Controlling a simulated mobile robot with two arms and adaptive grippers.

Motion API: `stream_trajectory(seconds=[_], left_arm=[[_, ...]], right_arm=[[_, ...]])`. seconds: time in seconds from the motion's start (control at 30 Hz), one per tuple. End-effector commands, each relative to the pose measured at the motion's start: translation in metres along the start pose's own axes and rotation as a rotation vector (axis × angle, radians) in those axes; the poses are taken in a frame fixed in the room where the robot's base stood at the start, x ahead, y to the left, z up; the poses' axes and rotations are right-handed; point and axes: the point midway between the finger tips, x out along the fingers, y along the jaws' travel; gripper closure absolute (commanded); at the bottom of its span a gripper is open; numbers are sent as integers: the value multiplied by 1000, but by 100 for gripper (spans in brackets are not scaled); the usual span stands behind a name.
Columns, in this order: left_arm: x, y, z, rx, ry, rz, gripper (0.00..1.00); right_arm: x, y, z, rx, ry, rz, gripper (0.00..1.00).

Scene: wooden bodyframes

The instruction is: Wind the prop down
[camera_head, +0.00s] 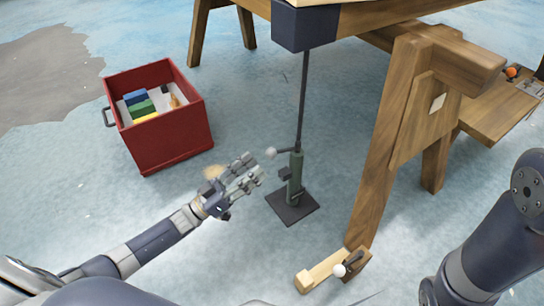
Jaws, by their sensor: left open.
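The prop (295,178) is a green upright body on a dark square base plate (293,207) on the floor. A thin dark rod (302,100) rises from it to a dark block (305,28) under the wooden frame. A crank with a pale round knob (271,153) sticks out to the left near the top of the body. My left gripper (250,172) is open, just left of the prop and a little below the knob. It looks close to the knob, but I cannot tell whether they touch. My right gripper is out of view.
A red box (172,137) with coloured blocks stands on the floor at left. A wooden trestle leg (385,150) stands right of the prop, with a wooden piece with a white knob (340,270) at its foot. My right arm shows at lower right.

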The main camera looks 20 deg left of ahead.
Motion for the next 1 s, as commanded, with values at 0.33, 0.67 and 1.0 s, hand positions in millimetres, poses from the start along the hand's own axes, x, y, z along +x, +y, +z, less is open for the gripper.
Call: stream_trajectory(seconds=[0.33, 0.67, 1.0], left_arm=[[61, 0, 3, 1, 2, 2, 54], [76, 1, 1, 1, -1, 0, 54], [76, 1, 1, 1, 0, 0, 100]], right_arm=[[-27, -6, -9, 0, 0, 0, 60], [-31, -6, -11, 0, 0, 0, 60], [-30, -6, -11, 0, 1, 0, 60]])
